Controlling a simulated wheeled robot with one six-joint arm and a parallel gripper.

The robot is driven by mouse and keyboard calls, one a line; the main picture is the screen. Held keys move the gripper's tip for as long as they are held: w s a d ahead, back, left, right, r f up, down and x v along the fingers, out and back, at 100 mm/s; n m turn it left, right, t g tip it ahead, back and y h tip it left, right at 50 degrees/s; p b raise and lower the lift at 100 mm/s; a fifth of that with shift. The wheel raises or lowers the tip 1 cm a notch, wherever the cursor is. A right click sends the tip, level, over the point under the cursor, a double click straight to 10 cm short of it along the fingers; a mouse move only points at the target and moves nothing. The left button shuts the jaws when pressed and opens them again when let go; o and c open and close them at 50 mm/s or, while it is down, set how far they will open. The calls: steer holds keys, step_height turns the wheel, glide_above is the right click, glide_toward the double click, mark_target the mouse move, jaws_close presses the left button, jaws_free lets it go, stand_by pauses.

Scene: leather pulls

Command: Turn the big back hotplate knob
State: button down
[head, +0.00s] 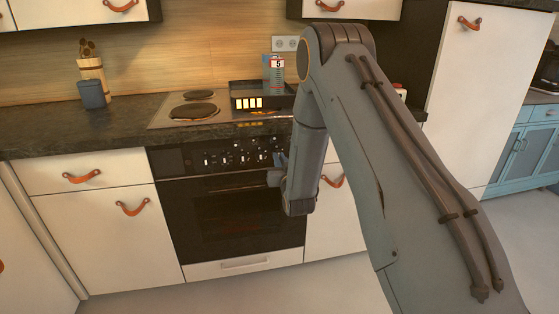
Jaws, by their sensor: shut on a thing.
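The oven's black control panel (218,155) runs below the worktop edge and carries a row of small knobs (242,157) with pale marks. My gripper (279,158) is at the right end of this row, against the panel. It is shut on a knob there. The fingers and wrist cover that knob, so its pointer and angle cannot be seen. The hob (190,108) lies above, with dark round hotplates. The back hotplate (199,95) on the left is bare. The knob labels are too small to read.
A utensil holder (91,78) and a grey pot (92,95) stand at the left. The oven door (225,212) is shut. Floor in front is clear.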

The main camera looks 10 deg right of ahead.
steer(key=m+b, duration=0.1)
steer(key=m, duration=0.9)
steer(key=shift+d, duration=0.15)
steer(key=shift+m, duration=0.4)
steer(key=c, duration=1.8)
jaws_free()
steer(key=shift+s+f, duration=0.1)
steer(key=s, duration=0.7)
steer(key=shift+s, duration=0.35)
